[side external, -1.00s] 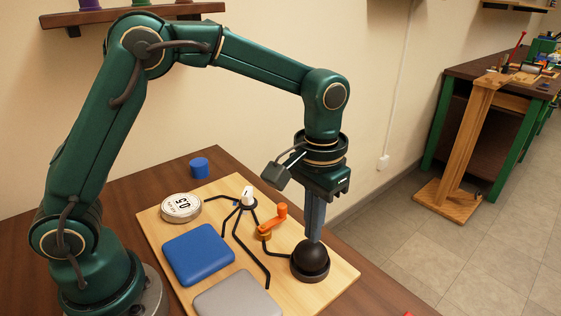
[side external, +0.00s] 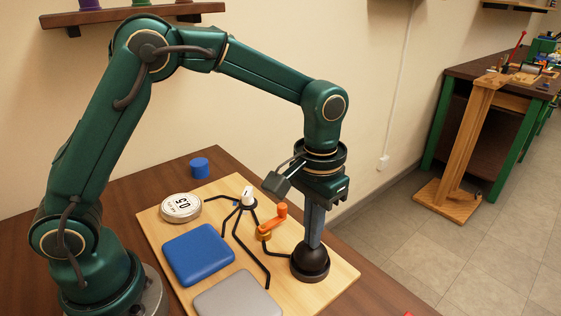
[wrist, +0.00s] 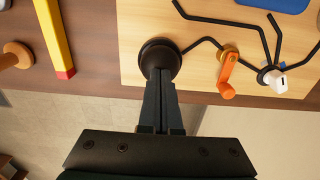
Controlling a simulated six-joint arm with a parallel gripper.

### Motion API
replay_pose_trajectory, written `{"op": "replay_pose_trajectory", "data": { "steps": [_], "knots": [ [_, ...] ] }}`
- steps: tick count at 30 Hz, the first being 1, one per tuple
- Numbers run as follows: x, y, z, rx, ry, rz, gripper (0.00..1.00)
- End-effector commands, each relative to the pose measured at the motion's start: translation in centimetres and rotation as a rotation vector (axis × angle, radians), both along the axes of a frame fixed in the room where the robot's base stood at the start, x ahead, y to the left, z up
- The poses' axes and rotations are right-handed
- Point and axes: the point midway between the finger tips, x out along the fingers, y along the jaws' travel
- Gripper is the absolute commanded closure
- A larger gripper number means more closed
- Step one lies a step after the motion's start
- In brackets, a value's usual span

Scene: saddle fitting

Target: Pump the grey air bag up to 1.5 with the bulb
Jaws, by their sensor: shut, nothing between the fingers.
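The grey air bag (side external: 238,295) lies flat-looking on the light board, cut off by the lower picture edge. The black bulb (side external: 310,265) sits in a dark round base at the board's right. My gripper (side external: 313,245) is shut and upright, its fingertips on top of the bulb, which looks pressed down. In the wrist view my fingertips (wrist: 160,74) overlap the bulb (wrist: 160,57). A round white gauge (side external: 181,207) stands at the board's left; its digits are too small and turned to read surely. A white selector knob (side external: 248,196) joins several black tubes.
A blue pad (side external: 198,254) lies behind the grey bag. An orange lever (side external: 272,223) on a brass base stands close to the left of the bulb. A blue cylinder (side external: 200,168) stands behind the board. The wrist view shows a yellow bar (wrist: 54,38) on the table.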

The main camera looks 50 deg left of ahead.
Motion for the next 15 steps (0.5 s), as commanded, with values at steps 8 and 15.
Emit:
{"op": "replay_pose_trajectory", "data": {
  "steps": [8, 15],
  "knots": [
    [0.0, 0.0, -1.1, 0.0, 0.001, 0.0, 1.0],
    [-0.1, 0.0, -2.0, 0.001, 0.002, 0.0, 1.0]
  ]
}}
